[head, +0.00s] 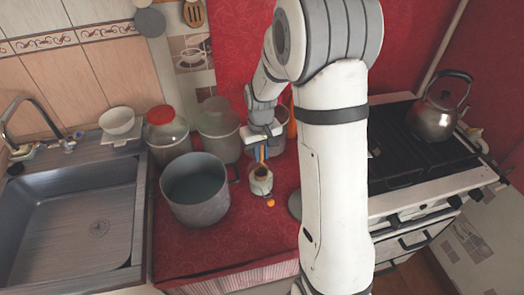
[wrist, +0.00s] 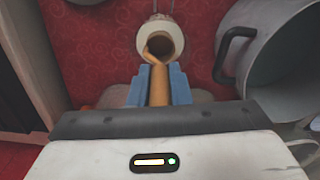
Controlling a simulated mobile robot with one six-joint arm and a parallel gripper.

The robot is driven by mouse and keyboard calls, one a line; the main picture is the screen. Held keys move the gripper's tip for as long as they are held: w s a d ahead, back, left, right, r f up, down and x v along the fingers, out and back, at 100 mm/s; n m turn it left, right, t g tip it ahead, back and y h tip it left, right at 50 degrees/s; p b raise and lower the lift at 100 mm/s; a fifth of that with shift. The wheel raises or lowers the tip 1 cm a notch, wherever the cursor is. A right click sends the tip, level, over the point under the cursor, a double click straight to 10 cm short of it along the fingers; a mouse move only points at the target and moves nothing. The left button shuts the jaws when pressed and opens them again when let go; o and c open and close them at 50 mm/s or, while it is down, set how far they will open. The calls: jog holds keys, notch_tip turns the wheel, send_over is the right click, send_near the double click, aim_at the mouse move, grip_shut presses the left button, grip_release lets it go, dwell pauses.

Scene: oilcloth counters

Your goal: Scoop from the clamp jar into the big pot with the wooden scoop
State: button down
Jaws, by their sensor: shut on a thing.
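The small pale clamp jar (head: 261,187) stands open on the red counter, just right of the big pot. In the wrist view the jar (wrist: 142,42) is straight ahead, with its round dark mouth facing the camera. The big grey pot (head: 197,210) stands left of it, and its side and handle show at the right of the wrist view (wrist: 262,60). My gripper (head: 262,153) is above the jar, its blue fingers shut on the wooden scoop (wrist: 159,88). The scoop's far end reaches the jar's mouth; how deep it goes I cannot tell.
Glass jars stand behind the pot, one with a red lid (head: 160,116) and one with a grey lid (head: 216,103). The sink (head: 70,215) is at left with a white bowl (head: 117,121) behind it. A kettle (head: 436,120) sits on the stove at right.

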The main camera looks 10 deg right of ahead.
aim_at(261, 159)
jog(key=shift+f+b, duration=1.55)
jog(key=shift+f, duration=0.8)
